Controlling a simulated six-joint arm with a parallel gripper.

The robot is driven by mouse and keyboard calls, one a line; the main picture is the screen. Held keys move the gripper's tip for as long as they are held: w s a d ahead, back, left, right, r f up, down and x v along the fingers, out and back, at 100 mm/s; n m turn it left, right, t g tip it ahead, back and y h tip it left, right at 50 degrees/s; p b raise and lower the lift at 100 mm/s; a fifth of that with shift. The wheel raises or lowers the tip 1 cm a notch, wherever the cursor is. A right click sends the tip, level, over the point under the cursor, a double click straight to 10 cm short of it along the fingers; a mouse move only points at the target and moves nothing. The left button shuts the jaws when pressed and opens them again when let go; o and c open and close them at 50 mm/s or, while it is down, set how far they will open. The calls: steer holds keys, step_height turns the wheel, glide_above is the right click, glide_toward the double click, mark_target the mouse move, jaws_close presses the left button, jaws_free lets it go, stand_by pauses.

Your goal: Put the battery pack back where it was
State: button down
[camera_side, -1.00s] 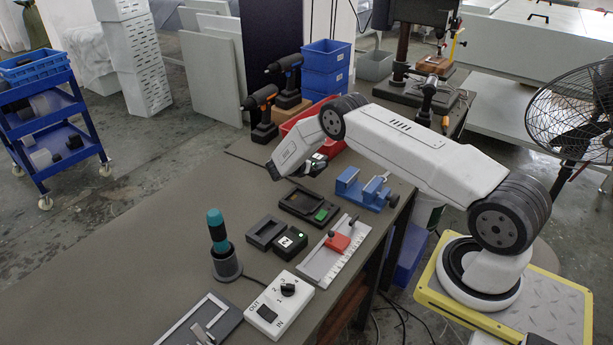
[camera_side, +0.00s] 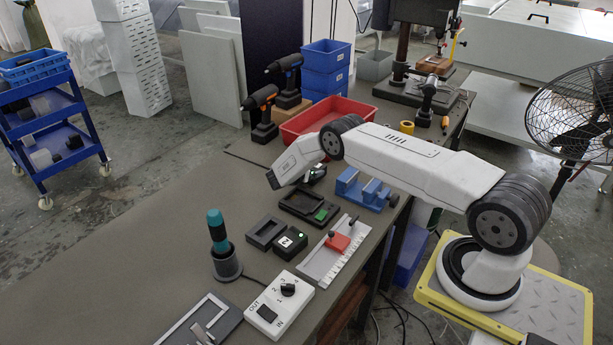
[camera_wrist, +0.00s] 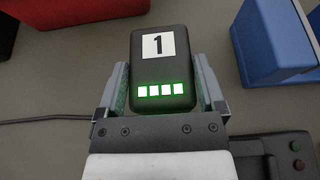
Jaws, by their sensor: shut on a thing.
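In the side view my gripper (camera_side: 318,173) is behind my wrist, above the table left of the blue vise, and the pack is mostly hidden. A black station (camera_side: 308,207) with a green patch lies just nearer. Nearer still is a black holder (camera_side: 265,232) with an open recess, beside a second dark pack (camera_side: 290,243) with a white label and green light.
A blue vise (camera_side: 362,190) stands close right of my gripper; it also shows in the wrist view (camera_wrist: 275,40). A red bin (camera_side: 325,117) is behind. A ruler fixture with a red block (camera_side: 338,242), a switch box (camera_side: 280,303) and a teal-handled tool (camera_side: 218,232) are nearer.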

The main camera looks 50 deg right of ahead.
steer(key=shift+f, duration=0.6)
jaws_free()
steer(key=shift+s+a+f, duration=0.1)
steer(key=shift+f, duration=0.05)
steer(key=shift+r, duration=0.65)
steer(key=v, duration=1.2)
steer(key=shift+r, duration=0.1)
